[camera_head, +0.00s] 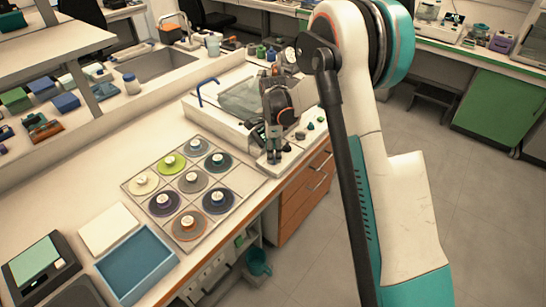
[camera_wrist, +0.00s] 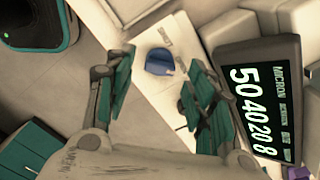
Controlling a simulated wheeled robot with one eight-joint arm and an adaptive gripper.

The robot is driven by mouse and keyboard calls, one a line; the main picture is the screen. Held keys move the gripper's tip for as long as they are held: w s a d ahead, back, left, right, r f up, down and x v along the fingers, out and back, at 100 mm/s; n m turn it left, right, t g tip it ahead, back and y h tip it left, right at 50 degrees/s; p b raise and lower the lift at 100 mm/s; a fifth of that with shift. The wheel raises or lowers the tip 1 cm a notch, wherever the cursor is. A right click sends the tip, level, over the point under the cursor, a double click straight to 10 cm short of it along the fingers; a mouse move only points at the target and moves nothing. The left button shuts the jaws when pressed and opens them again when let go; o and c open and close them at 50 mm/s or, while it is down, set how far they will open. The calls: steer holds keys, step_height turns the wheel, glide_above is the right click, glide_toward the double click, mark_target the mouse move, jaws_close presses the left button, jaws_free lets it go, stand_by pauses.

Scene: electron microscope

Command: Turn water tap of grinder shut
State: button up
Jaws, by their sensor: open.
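The grinder (camera_head: 215,103) is a pale unit with a grey basin on the bench, and a blue curved spout (camera_head: 203,90) rises at its left. In the wrist view a small blue knob (camera_wrist: 159,61), seemingly the water tap, sits on a pale panel. My gripper (camera_wrist: 160,72) is open, one finger to the left of the knob and one to the right. I see no contact, and the height gap is unclear. In the head view my gripper (camera_head: 273,158) points down at the grinder's front right corner and hides what lies behind it.
A dark display (camera_wrist: 262,97) with large numbers stands close to the right finger. A tray of coloured discs (camera_head: 153,168) lies in front of the grinder. Several small knobs (camera_head: 311,126) sit to the right of my gripper. Open floor (camera_head: 300,262) lies beyond the bench.

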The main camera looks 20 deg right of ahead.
steer(key=shift+f, duration=0.85)
steer(key=shift+c, duration=0.2)
steer(key=c, duration=1)
